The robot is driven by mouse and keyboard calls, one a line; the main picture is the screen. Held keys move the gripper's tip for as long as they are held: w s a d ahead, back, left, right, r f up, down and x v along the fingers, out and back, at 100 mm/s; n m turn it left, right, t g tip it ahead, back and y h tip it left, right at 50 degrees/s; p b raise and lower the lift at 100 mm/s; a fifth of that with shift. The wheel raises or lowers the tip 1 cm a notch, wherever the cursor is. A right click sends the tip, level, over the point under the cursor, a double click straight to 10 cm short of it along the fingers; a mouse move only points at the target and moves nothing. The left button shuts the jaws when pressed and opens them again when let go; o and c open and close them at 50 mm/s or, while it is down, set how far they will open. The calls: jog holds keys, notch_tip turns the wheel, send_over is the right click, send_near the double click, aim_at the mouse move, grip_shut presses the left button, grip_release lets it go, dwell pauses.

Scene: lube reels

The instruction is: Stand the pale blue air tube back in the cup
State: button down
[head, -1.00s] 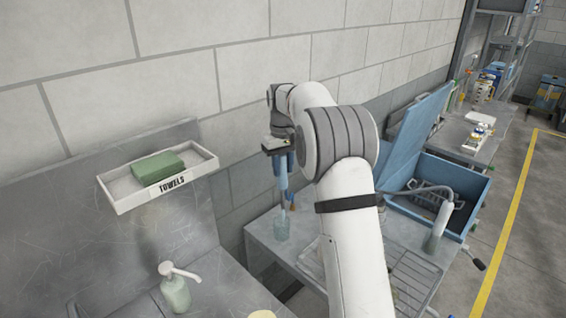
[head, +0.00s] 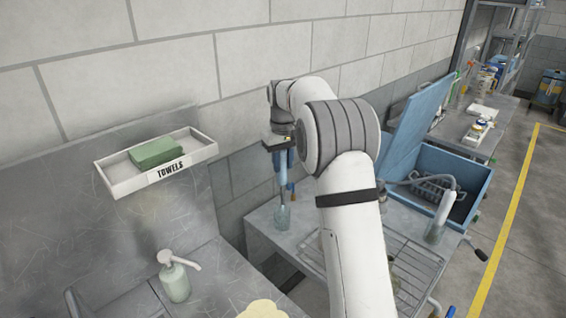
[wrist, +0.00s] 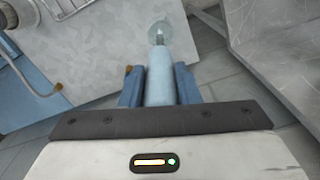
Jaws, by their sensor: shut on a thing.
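My gripper (head: 281,158) is shut on the pale blue air tube (wrist: 160,82), with one blue finger on each side of it in the wrist view. The tube (head: 283,175) hangs about upright, its thin dark tip pointing down. The clear, pale cup (head: 282,217) stands on the metal bench (head: 262,236), straight below the tube. In the wrist view the tip lies across the cup (wrist: 159,27). I cannot tell whether the tip is just above the rim or a little inside. My arm hides part of the bench.
A wire rack (head: 405,268) lies on the bench right of my arm. An open blue case (head: 460,178) with a hose and a pale cylinder stands behind it. A towel tray (head: 190,158) is on the left wall, above a soap bottle (head: 175,282). The block wall is close behind the gripper.

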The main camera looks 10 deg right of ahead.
aim_at(283, 186)
jog(key=shift+f+b, duration=0.2)
jog(key=shift+b, duration=0.15)
jog(key=shift+r+t, duration=0.2)
jog(key=shift+t, duration=0.1)
jog(key=shift+f, duration=0.1)
jog(key=shift+s+f+b, duration=0.1)
jog(key=shift+f+b, duration=2.75)
jog(key=shift+f, duration=1.55)
jog(key=shift+f+b, duration=0.3)
jog(key=shift+f, duration=0.25)
jog(key=c, duration=1)
grip_release()
notch_tip(283, 186, up, 7)
jog(key=shift+s+r+b, duration=0.1)
jog(key=shift+b, duration=0.2)
jog(key=shift+r, duration=0.25)
